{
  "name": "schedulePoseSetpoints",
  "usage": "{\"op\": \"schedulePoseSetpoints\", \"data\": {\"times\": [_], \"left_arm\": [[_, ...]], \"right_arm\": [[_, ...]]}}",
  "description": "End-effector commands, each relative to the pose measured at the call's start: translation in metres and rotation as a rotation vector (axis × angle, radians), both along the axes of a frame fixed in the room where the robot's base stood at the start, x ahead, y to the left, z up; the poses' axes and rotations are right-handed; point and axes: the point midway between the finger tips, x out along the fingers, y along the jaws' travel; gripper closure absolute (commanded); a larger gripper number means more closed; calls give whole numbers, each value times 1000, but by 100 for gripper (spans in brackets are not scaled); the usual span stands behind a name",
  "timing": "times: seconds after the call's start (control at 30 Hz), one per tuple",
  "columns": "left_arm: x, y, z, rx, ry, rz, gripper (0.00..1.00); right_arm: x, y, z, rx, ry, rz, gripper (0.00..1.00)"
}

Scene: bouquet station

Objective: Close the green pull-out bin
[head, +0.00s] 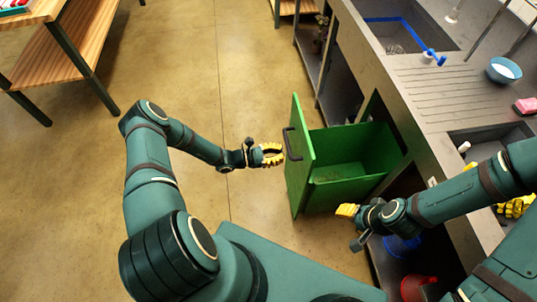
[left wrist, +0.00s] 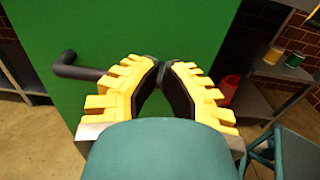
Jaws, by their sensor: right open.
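The green pull-out bin (head: 340,172) stands pulled out from the dark cabinet under the counter, with its inside visible from above. Its front panel (head: 300,172) faces left and carries a dark bar handle (head: 287,143). My left gripper (head: 279,155) is just in front of the panel, near the handle. In the left wrist view its yellow fingers (left wrist: 162,66) come together at the tips against the green panel (left wrist: 200,35). The handle (left wrist: 80,69) runs behind the left finger; contact is unclear. My right gripper (head: 346,210) is open and empty beside the bin's near side.
The counter (head: 424,97) with sinks runs along the right, holding a blue bowl (head: 503,70) and pink sponge (head: 525,105). A red bucket (head: 419,288) sits beneath it. A wooden table (head: 62,50) stands far left. The floor left of the bin is clear.

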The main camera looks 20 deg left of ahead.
Motion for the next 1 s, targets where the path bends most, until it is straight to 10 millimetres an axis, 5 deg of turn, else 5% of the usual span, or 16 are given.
{"op": "schedulePoseSetpoints", "data": {"times": [0.4, 1.0], "left_arm": [[35, -52, 0, 1, 0, -1, 100], [39, -58, 0, 2, 0, -1, 100]], "right_arm": [[-1, 0, -2, 0, 2, 2, 46], [-1, 0, -3, 0, 2, 2, 46]]}}
